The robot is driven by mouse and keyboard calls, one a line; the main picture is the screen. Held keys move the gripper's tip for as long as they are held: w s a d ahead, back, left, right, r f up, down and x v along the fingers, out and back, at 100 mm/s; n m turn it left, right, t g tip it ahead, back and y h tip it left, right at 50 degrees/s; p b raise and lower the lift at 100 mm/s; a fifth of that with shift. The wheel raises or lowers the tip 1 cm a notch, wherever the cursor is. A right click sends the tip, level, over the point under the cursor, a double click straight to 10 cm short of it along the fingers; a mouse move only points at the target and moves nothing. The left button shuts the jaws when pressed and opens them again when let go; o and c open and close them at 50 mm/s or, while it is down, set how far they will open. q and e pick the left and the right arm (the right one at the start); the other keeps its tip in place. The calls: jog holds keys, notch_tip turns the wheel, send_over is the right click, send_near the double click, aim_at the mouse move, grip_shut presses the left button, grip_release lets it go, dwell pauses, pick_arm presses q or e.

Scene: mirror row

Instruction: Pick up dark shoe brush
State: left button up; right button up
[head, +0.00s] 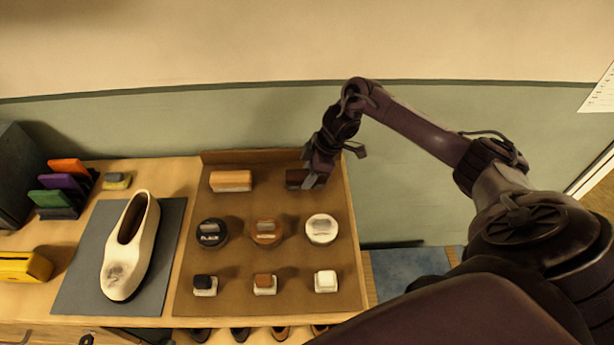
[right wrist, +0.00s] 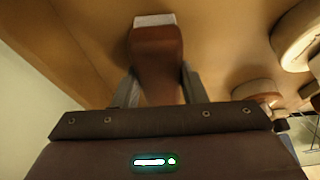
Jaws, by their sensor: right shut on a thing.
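The dark shoe brush (head: 295,177) is at the back right of the brown tray (head: 240,305), partly hidden by my right gripper (head: 313,180). It shows as a dark brown block with a pale end in the right wrist view (right wrist: 157,50). My right gripper's two fingers (right wrist: 158,88) are on either side of the brush, shut on it. I cannot tell whether the brush is touching the tray or slightly lifted. My left gripper is not in view.
A lighter brown brush (head: 231,181) lies at the back left of the tray. Three round tins (head: 267,232) and three small capped bottles (head: 265,284) stand in rows in front. A cream shoe (head: 130,245) rests on a grey mat (head: 75,285). The wall (head: 420,150) is close behind.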

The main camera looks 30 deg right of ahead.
aim_at(308, 173)
notch_tip(308, 173, up, 6)
jog(key=shift+w+r+b, duration=0.1)
jog(key=shift+b, duration=0.6)
notch_tip(308, 173, up, 14)
jog(key=p, duration=0.4)
jog(key=shift+r+p, duration=0.2)
jog(key=shift+p, duration=0.15)
